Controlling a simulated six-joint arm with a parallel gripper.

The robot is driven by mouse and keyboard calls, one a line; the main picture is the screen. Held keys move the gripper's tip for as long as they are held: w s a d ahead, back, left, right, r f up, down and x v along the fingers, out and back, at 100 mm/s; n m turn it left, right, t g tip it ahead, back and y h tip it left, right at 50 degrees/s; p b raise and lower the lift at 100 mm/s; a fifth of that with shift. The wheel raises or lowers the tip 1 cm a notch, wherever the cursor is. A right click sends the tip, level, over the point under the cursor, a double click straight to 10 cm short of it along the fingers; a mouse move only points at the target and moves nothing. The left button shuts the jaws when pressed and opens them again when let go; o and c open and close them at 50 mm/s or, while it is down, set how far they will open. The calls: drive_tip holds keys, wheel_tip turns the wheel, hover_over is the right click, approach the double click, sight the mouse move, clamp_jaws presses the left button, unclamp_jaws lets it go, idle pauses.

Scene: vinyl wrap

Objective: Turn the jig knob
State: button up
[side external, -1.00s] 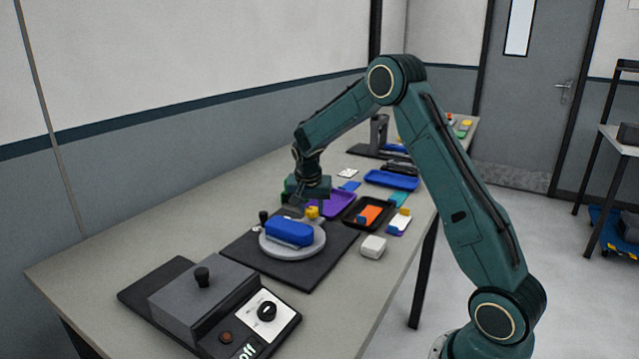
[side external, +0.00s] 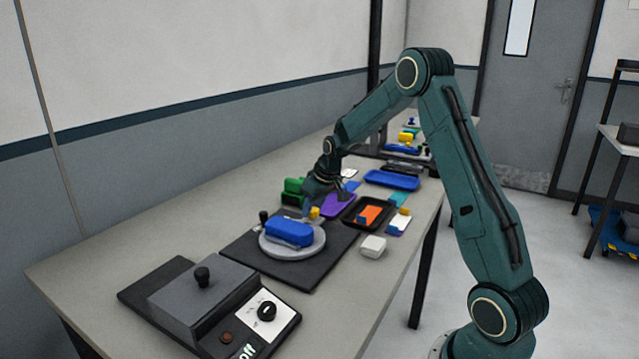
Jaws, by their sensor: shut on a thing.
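The jig is a round grey disc (side external: 292,254) on a black base plate (side external: 240,248), with a blue block (side external: 289,232) lying on it. A short black upright knob (side external: 263,217) stands at the disc's left rim, clear of my gripper. My gripper (side external: 307,210) is low at the jig's far edge, just behind the blue block. It is shut, apparently on the jig knob there, though the fingers hide what is between them. A small yellow piece (side external: 315,212) shows right beside the fingertips.
Green blocks (side external: 293,188) stand left of my wrist. A white block (side external: 373,246) sits at right. A grey control box (side external: 200,295) is in front.

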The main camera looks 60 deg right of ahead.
drive_tip(key=n+y, duration=0.1)
drive_tip(key=n, duration=0.2)
drive_tip(key=n+y, duration=0.1)
drive_tip(key=n, duration=0.3)
drive_tip(key=shift+d+y, duration=0.2)
drive_tip(key=shift+y, duration=0.2)
drive_tip(key=shift+r, duration=0.1)
drive_tip(key=o, duration=1)
drive_tip(key=v, duration=1.3)
drive_tip(key=shift+r, duration=0.4)
